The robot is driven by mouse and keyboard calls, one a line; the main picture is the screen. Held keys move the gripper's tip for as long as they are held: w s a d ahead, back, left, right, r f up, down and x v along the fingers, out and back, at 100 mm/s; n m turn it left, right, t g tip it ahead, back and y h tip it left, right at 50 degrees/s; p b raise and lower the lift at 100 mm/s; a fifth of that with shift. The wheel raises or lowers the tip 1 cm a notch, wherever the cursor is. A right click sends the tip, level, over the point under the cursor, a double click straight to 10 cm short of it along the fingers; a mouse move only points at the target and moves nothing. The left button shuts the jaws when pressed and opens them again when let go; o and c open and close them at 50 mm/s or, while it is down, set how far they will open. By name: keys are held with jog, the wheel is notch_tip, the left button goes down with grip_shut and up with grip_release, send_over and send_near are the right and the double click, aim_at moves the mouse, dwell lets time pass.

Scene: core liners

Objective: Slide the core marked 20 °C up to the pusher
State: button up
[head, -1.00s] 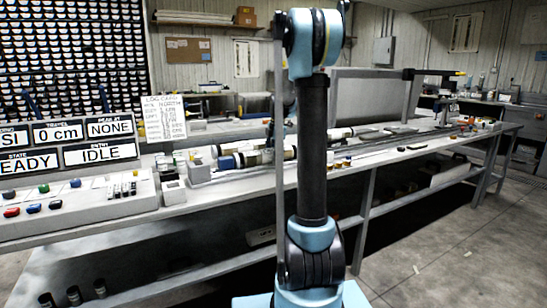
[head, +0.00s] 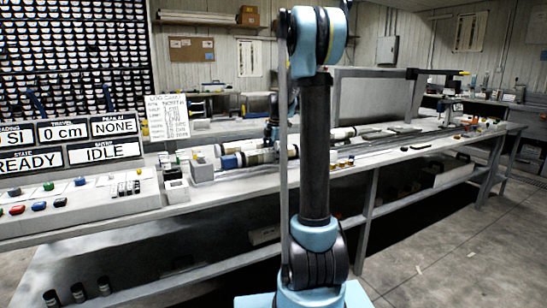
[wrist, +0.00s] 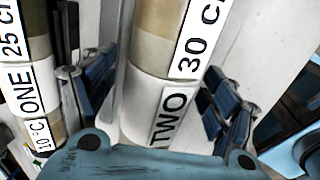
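In the wrist view, a pale core (wrist: 158,90) with a tan band, marked "TWO" and "30 c…", lies between the fingers of my gripper (wrist: 158,82). The blue pads stand on either side of it and look spread; contact is not clear. No "20 °C" mark is readable; my gripper's body covers the core's near end. A second core (wrist: 35,90), marked "ONE", "25 c…" and "10 °C", lies to the left, outside the fingers. In the head view, cores (head: 258,157) lie on the bench, partly behind my arm. I cannot identify the pusher.
The long bench (head: 440,143) carries rails and small fittings to the right. A control panel (head: 80,195) with coloured buttons is at left, under a display (head: 75,145) reading "READY", "IDLE", "0 cm" and "NONE". A handwritten card (head: 168,117) stands behind.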

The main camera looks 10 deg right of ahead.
jog(key=shift+d, duration=0.15)
jog(key=shift+r, duration=0.6)
jog(key=v, duration=1)
jog(key=shift+s+r, duration=0.1)
jog(key=shift+r, duration=0.2)
jog(key=shift+s, duration=0.15)
jog(key=s+f+m, duration=0.4)
jog(key=s+m, duration=0.1)
jog(key=s, duration=0.6)
jog(key=s+a+f+m, duration=0.1)
jog(key=s+f+m, duration=0.4)
jog(key=s, duration=0.6)
jog(key=s+f+m, duration=0.4)
jog(key=s+m, duration=0.2)
jog(key=s, duration=0.5)
jog(key=s+f+m, duration=0.5)
jog(key=s+f, duration=0.4)
jog(key=shift+f+h, duration=0.35)
jog(key=shift+h, duration=0.05)
jog(key=shift+a, duration=0.1)
